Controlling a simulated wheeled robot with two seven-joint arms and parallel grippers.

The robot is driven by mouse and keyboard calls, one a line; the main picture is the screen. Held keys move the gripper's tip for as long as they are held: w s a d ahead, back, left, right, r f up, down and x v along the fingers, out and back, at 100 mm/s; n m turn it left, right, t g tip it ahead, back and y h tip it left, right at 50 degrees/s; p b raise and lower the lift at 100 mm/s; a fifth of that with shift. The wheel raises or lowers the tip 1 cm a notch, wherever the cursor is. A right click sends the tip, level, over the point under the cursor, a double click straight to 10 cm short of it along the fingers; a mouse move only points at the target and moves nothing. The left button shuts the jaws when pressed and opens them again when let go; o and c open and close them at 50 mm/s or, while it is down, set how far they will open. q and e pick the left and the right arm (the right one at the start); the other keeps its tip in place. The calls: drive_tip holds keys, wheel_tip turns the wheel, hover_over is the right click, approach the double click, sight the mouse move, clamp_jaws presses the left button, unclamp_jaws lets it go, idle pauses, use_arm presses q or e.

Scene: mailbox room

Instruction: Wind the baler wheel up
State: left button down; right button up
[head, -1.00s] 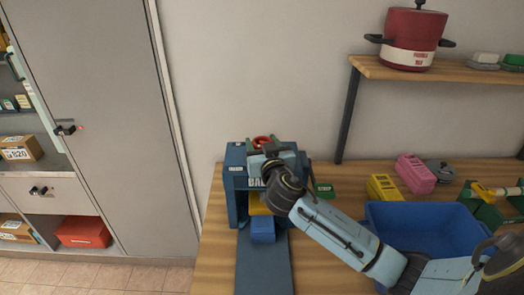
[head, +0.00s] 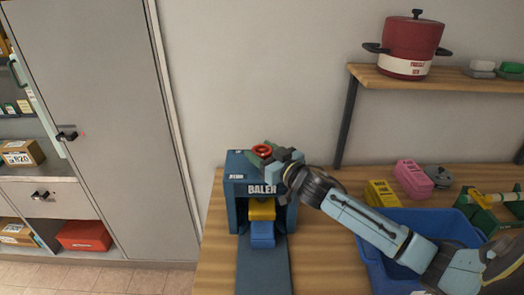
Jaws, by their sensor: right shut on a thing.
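The baler (head: 237,190) is a dark blue frame labelled "BALER" on the wooden table. Its red wheel (head: 262,150) sits on top. Inside the frame is a yellow block (head: 262,209), with a blue block (head: 262,236) below and in front of it. My right gripper (head: 271,157) reaches in from the right and is shut on the wheel at the baler's top. The fingertips are small, and part of the wheel is hidden by them. My left gripper is not in view.
A blue bin (head: 375,262) stands right of the baler, under my right arm. Yellow (head: 382,193) and pink (head: 414,178) blocks lie behind it. A shelf (head: 440,81) holds a red pot (head: 411,46). A grey cabinet (head: 110,120) stands at left.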

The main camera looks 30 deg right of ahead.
drive_tip(key=shift+f, duration=0.1)
drive_tip(key=o, duration=1)
drive_tip(key=shift+c, duration=0.2)
drive_tip(key=shift+s, duration=0.1)
drive_tip(key=s+d+b, duration=0.1)
drive_tip(key=s, duration=1.2)
drive_tip(key=shift+d, duration=0.3)
drive_tip(key=shift+s, duration=0.1)
